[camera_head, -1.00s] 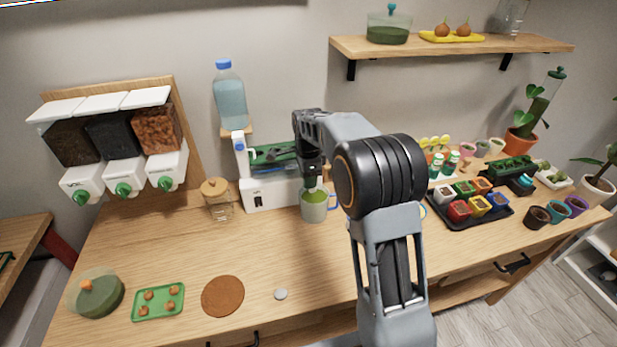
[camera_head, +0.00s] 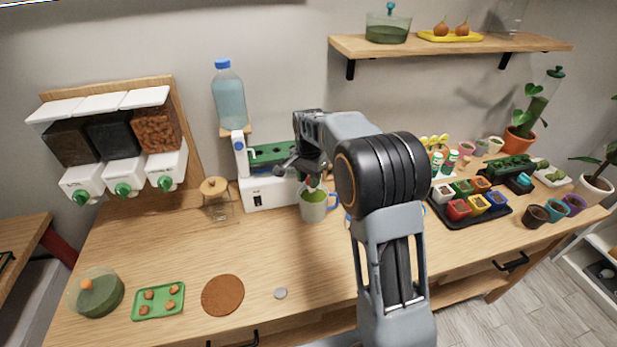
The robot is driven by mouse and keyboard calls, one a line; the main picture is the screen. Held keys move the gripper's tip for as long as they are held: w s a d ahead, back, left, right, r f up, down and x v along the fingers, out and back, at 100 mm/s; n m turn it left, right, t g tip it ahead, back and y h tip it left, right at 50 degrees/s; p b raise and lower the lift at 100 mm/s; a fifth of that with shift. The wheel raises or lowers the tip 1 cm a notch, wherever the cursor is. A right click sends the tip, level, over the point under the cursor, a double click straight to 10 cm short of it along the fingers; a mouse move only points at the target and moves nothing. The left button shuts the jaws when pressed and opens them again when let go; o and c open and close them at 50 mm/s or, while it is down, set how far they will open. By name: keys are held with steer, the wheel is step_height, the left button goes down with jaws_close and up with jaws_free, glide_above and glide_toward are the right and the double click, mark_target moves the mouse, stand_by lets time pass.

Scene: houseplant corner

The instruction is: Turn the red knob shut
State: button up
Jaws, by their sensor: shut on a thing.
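My gripper (camera_head: 287,165) is at the front of a white machine (camera_head: 262,193) with a green top, just above a grey-white mug (camera_head: 313,210). Its jaws are shut and now lie sideways, towards the left. The mug stands upright below the gripper and shows green inside.
A water bottle (camera_head: 229,95) stands upside up behind the machine, and a glass jar (camera_head: 216,202) with a wooden lid stands left of it. A black tray (camera_head: 463,219) of small coloured pots is to the right.

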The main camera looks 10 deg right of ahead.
steer(key=n, duration=0.5)
steer(key=shift+s+d+n, duration=0.15)
steer(key=shift+d+n, duration=0.1)
steer(key=shift+n, duration=0.05)
steer(key=shift+d+n, duration=0.2)
steer(key=shift+n, duration=2.1)
steer(key=o, duration=0.9)
steer(key=shift+r, duration=0.15)
step_height(320, 180, up, 14)
steer(key=shift+f, duration=0.2)
